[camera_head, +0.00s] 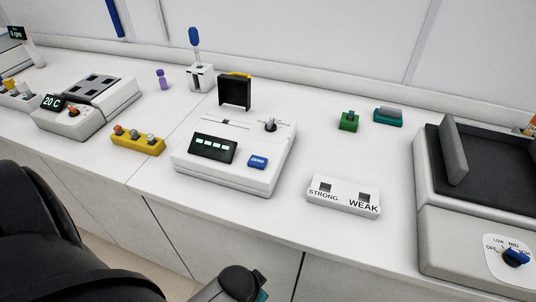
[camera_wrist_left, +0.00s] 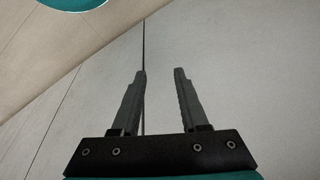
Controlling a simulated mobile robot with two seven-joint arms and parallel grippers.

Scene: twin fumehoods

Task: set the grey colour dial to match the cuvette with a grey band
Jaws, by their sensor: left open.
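The white instrument (camera_head: 225,175) stands mid-bench with a grey dial (camera_head: 270,125) at its back right, a dark display with lit marks (camera_head: 213,148) and a blue button (camera_head: 257,162). The dial's printed marks are too small to read. A yellow rack (camera_head: 138,146) to its left holds several small pieces with orange and grey tops; I cannot make out a grey band on any. My left gripper (camera_wrist_left: 161,70) is open and empty in the left wrist view, in front of plain pale panels. Its fingers do not show in the head view. My right gripper is not in view.
A white block marked STRONG and WEAK (camera_head: 343,197) sits to the right of the instrument. A large device with a blue knob (camera_head: 515,257) stands at far right. A heater reading 20 C (camera_head: 75,125) is at left. The bench front between them is clear.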

